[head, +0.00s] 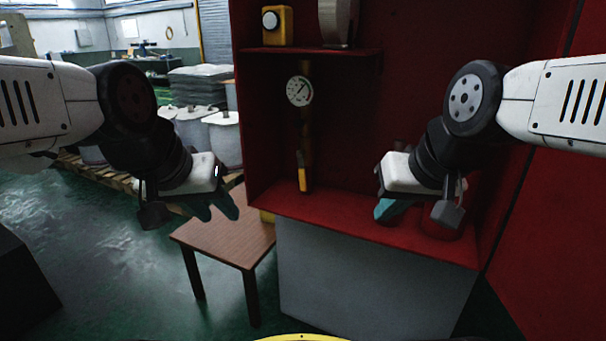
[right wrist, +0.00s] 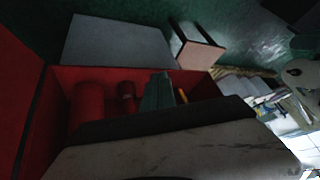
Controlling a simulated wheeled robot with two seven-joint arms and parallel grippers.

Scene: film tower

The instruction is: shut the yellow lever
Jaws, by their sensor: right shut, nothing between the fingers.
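The yellow lever (head: 302,172) hangs down, near upright, at the lower end of a dark vertical pipe (head: 308,125) in the red cabinet. A small yellow piece, likely the lever, shows in the right wrist view (right wrist: 183,96). My right gripper (head: 384,210) is shut and empty, to the right of the lever and apart from it. Its teal fingers (right wrist: 157,90) are together in the right wrist view. My left gripper (head: 222,208) is to the left of the cabinet, outside it, with its two teal fingers apart and nothing seen between them.
A round white gauge (head: 299,91) sits on the pipe above the lever. The red cabinet (head: 262,200) has a shelf (head: 345,51) holding a yellow device (head: 278,25). Red cylinders (right wrist: 88,103) stand inside. A brown table (head: 225,240) stands at the cabinet's left.

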